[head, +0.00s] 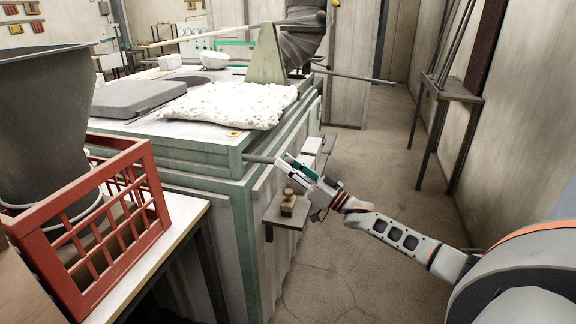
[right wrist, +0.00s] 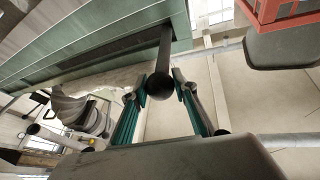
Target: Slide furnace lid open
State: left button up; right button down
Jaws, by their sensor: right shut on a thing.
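The furnace (head: 215,168) is a large block with a green metal frame and a pale top. A flat grey slab (head: 135,96), which looks like the furnace lid, lies on its top. A dark opening partly shows beside the slab. A grey rod handle (head: 258,159) sticks out of the frame near the front right corner. My right gripper (head: 281,164) is shut on this handle at its outer end. In the right wrist view, the handle's dark round end (right wrist: 161,86) sits between the two fingers (right wrist: 158,90). My left gripper is out of view.
A red crate (head: 155,190) with a dark bucket (head: 40,120) stands on a table at the left. A lumpy white blanket (head: 230,105) covers part of the furnace top. A small shelf (head: 284,218) juts out below my right gripper.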

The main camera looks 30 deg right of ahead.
jog(key=shift+a+f, duration=0.15)
jog(key=shift+a, duration=0.15)
jog(key=c, duration=1.8)
grip_release()
jog(key=shift+o, duration=1.1)
jog(key=shift+s, duration=0.15)
jog(key=shift+d, duration=0.15)
jog(key=v, duration=1.1)
jog(key=shift+s, duration=0.4)
jog(key=shift+d+f, duration=0.1)
